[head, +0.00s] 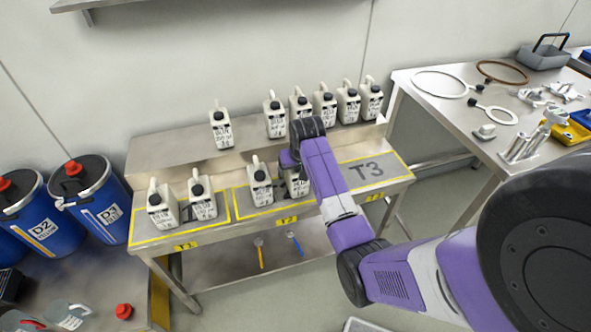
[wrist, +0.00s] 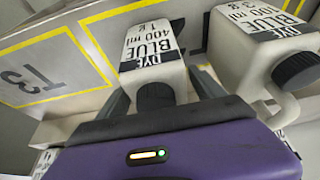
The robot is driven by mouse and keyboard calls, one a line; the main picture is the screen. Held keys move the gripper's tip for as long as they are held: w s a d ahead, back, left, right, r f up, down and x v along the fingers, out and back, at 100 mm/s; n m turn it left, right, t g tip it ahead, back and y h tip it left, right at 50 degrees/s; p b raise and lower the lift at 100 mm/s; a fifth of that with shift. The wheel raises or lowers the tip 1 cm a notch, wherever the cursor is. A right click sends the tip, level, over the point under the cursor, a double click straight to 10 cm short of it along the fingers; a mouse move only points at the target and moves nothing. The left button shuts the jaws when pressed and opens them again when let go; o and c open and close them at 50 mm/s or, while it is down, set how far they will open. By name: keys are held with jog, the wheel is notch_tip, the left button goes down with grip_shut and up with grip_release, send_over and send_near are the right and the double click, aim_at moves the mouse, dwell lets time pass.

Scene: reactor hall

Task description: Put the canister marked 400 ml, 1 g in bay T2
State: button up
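The canister marked dye blue, 400 ml, 1 g (wrist: 151,45) fills the middle of the wrist view, its black cap towards me. My gripper (wrist: 158,88) has one finger on each side of it. I cannot tell whether the fingers press on it. In the head view my gripper (head: 290,160) is low over the bench, and this canister (head: 298,186) shows partly behind the arm, at the right part of bay T2 (head: 285,208). Whether its base touches the bench is unclear. A canister marked 400 ml, 3 g (wrist: 240,28) stands right beside it in the wrist view.
Bay T1 (head: 187,238) holds two canisters; another (head: 260,185) stands in T2. Bay T3 (head: 368,171) looks empty. Several canisters stand on the raised back shelf (head: 180,150). Blue drums (head: 95,205) are at left, a table with tools (head: 440,103) at right.

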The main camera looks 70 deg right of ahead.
jog(key=v, duration=1.2)
jog(key=shift+r+p, duration=0.15)
jog(key=shift+p, duration=0.2)
